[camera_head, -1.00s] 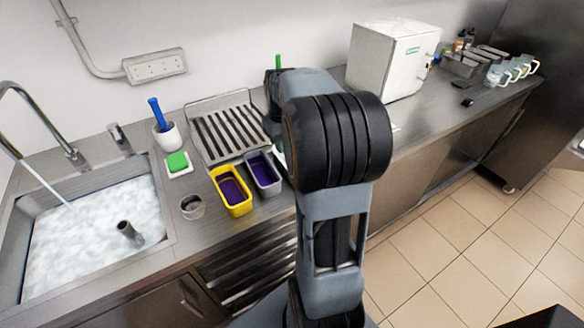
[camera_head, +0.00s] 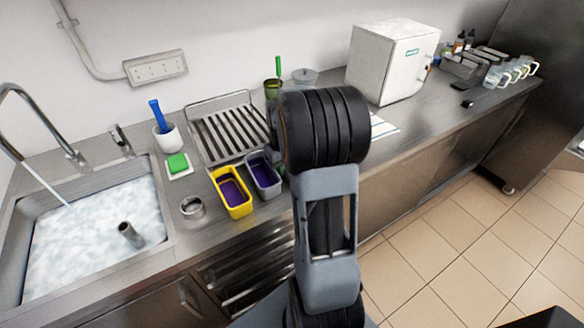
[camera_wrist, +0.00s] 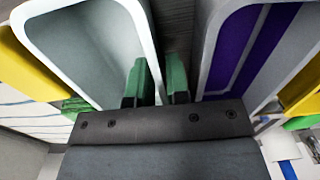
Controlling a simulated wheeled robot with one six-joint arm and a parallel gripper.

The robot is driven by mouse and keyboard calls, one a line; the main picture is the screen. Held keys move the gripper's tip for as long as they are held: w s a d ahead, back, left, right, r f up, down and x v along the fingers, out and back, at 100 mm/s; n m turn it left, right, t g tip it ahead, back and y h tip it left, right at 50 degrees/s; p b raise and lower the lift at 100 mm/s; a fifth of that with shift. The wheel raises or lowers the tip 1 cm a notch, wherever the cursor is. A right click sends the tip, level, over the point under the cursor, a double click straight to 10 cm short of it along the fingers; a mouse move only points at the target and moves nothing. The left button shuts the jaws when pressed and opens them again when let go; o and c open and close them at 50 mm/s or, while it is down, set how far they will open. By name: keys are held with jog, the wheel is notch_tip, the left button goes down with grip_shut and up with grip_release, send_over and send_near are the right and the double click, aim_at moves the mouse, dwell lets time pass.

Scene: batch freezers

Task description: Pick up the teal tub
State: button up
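The teal tub (camera_wrist: 85,45) shows on the left in the wrist view, with a dull grey-teal inside and a pale rim. My gripper (camera_wrist: 160,80) has its two green-and-dark fingers close together, one on each side of this tub's right wall. The rim fills the narrow gap between them, so the fingers look shut on it. The tub's base is out of sight. In the head view my arm hides the teal tub and the gripper.
A grey tub (camera_head: 263,182) with purple inside stands close by, also at right in the wrist view (camera_wrist: 225,45). A yellow tub (camera_head: 231,190) is beside it. The drying rack (camera_head: 228,130), a metal ring (camera_head: 192,208) and the water-filled sink (camera_head: 95,235) lie to the left.

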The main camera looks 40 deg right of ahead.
jog(key=shift+c, duration=0.3)
grip_shut()
jog(key=shift+r, duration=0.1)
